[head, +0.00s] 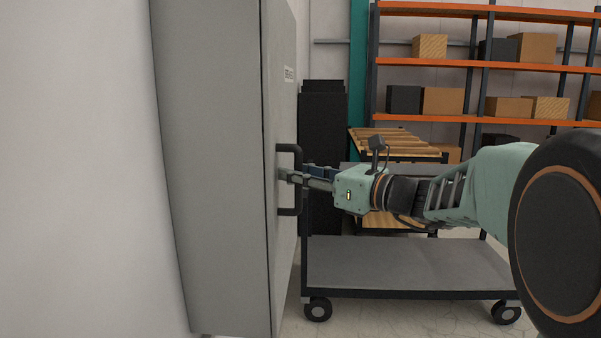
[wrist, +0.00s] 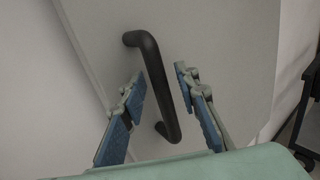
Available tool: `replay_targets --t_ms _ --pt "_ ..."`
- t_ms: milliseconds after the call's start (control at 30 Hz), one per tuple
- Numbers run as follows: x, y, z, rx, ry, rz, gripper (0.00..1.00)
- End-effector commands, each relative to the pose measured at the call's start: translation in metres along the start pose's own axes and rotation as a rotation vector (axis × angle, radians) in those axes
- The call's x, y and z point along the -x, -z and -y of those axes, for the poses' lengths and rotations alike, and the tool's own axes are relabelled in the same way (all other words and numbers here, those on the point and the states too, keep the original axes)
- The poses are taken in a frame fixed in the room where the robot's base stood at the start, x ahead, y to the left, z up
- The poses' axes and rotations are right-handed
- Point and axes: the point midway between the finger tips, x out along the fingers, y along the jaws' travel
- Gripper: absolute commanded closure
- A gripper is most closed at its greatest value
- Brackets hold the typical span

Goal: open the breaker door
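The breaker door (head: 283,90) is the front face of a grey wall cabinet (head: 215,170). It appears closed, flush with the cabinet body. A black bar handle (head: 298,210) stands out from the door. My gripper (head: 284,175) is at the handle's middle height. In the wrist view, the door (wrist: 225,45) fills much of the picture and the handle (wrist: 153,70) runs between the two blue-padded fingers of my gripper (wrist: 158,80). The fingers are spread apart, with a gap on each side of the handle. Contact with the handle is not visible.
A grey cart (head: 400,265) on casters stands below and behind my arm. An orange shelf rack (head: 480,63) with several boxes is at the back right. A dark tall object (head: 322,130) stands behind the handle. A white wall (head: 80,170) fills the left.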

Motion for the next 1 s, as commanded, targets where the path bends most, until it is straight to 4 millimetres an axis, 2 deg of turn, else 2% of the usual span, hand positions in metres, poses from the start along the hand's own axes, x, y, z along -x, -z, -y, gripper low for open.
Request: replay_targets --t_ms 67,300,1000 --pt "0.0002 0.0000 0.0000 0.000 0.000 0.000 0.73" --pt "0.0004 -0.0001 0.0000 0.000 0.000 0.000 1.00" --pt "0.0020 0.0001 -0.0005 0.000 0.001 0.000 1.00"
